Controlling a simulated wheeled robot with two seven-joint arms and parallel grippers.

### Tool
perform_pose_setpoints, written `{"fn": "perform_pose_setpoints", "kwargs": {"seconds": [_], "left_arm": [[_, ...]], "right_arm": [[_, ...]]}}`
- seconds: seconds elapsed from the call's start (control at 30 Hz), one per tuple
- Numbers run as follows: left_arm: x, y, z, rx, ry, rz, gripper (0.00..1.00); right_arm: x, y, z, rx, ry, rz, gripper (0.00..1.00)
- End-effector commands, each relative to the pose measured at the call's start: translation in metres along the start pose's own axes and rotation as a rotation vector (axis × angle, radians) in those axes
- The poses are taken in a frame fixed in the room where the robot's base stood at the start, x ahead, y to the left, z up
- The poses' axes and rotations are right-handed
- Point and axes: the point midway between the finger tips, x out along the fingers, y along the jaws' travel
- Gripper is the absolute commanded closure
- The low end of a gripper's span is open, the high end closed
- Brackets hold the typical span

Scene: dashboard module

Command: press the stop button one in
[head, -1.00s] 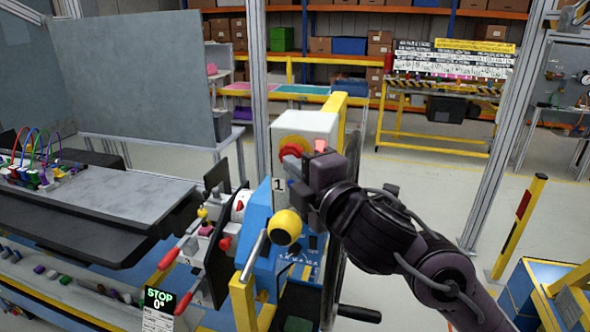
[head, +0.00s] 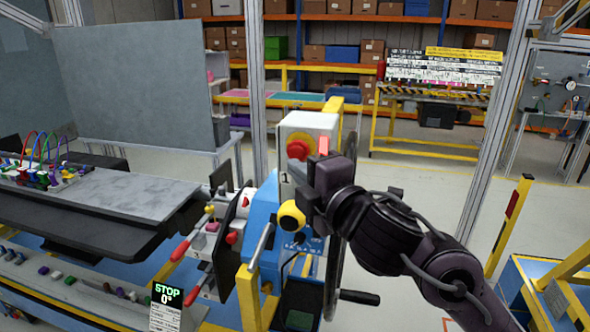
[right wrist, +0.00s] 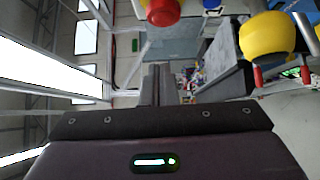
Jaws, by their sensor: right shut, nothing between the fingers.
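The stop button one (head: 297,149) is a red mushroom button on a yellow ring, on the front of a white box (head: 318,122) marked with a 1. In the head view it shows almost whole, just above my right gripper (head: 300,172). In the right wrist view the red button (right wrist: 162,11) is at the top edge, apart from the fingers (right wrist: 156,85) in that picture. My right gripper is shut and empty, just below and in front of the button. I cannot tell the exact gap in depth. My left gripper is not in view.
A yellow ball knob (head: 291,217) on a lever sits just below the gripper, on the blue machine (head: 262,215). A handwheel with a black handle (head: 358,297) is at the lower right.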

Motion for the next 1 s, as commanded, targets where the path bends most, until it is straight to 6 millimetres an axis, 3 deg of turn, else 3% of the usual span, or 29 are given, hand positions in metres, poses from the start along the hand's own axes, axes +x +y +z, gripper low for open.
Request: {"fn": "perform_pose_setpoints", "kwargs": {"seconds": [0.17, 0.4, 0.5, 0.77, 1.0], "left_arm": [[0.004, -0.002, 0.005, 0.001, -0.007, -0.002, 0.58], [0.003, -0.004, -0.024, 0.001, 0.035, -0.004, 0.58], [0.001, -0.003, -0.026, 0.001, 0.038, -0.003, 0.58], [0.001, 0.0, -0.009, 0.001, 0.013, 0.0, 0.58], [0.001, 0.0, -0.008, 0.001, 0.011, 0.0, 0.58]], "right_arm": [[-0.025, -0.002, 0.0, -0.003, 0.0, -0.001, 1.0], [-0.064, -0.001, -0.002, -0.006, 0.001, -0.002, 1.0], [-0.077, -0.001, -0.001, -0.003, 0.001, -0.002, 1.0], [-0.087, -0.001, -0.002, -0.002, 0.002, -0.002, 1.0], [-0.087, -0.001, -0.002, 0.002, 0.001, -0.003, 1.0]]}}
